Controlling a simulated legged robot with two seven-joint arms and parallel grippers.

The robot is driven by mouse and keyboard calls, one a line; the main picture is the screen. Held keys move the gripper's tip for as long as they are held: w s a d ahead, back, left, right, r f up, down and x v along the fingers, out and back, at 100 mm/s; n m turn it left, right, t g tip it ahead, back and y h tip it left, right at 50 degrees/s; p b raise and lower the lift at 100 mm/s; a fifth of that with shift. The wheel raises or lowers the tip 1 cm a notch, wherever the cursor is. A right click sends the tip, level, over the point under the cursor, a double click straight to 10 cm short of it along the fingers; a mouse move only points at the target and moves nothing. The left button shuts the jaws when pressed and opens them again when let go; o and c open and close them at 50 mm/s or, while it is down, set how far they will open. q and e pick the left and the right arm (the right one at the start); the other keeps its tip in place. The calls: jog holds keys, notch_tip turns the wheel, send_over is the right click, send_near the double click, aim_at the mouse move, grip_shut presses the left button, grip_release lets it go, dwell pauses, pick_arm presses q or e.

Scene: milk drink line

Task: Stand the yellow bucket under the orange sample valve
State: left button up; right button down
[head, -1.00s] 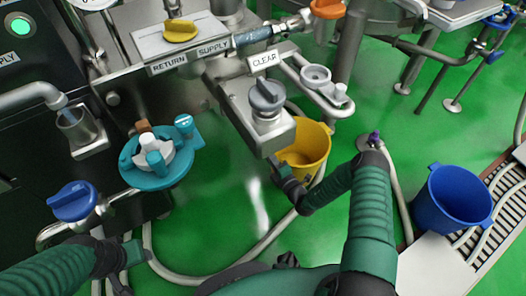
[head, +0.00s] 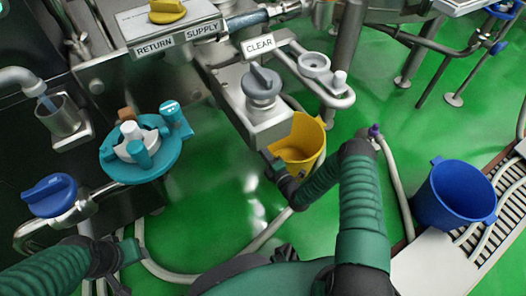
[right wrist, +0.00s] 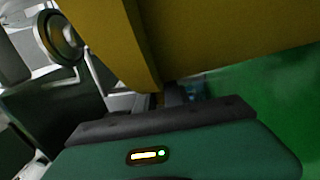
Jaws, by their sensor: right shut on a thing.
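The yellow bucket (head: 305,142) is in the middle of the head view, right beside the steel block with the grey knob (head: 261,84), and looks tilted. My right gripper (head: 281,178) is shut on the bucket at its lower left side; the fingertips are partly hidden. In the right wrist view the bucket's yellow wall (right wrist: 210,35) fills the top, close to the gripper (right wrist: 165,98). The orange sample valve is not clearly seen now; the head view cuts off that area at the top. My left gripper (head: 122,262) is at lower left, away from the bucket; its jaw gap is unclear.
A blue bucket (head: 455,194) stands at right by the floor drain (head: 490,215). A steel bracket with a ring (head: 314,66) juts out above the yellow bucket. A teal round fitting (head: 140,150) and a blue valve (head: 49,195) are at left. Hoses cross the green floor.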

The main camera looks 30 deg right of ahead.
jog(key=c, duration=1.5)
grip_release()
jog(key=shift+o, duration=0.2)
jog(key=shift+r, duration=0.15)
jog(key=s+p, duration=0.5)
jog(key=s, duration=0.7)
jog(key=shift+d, duration=0.4)
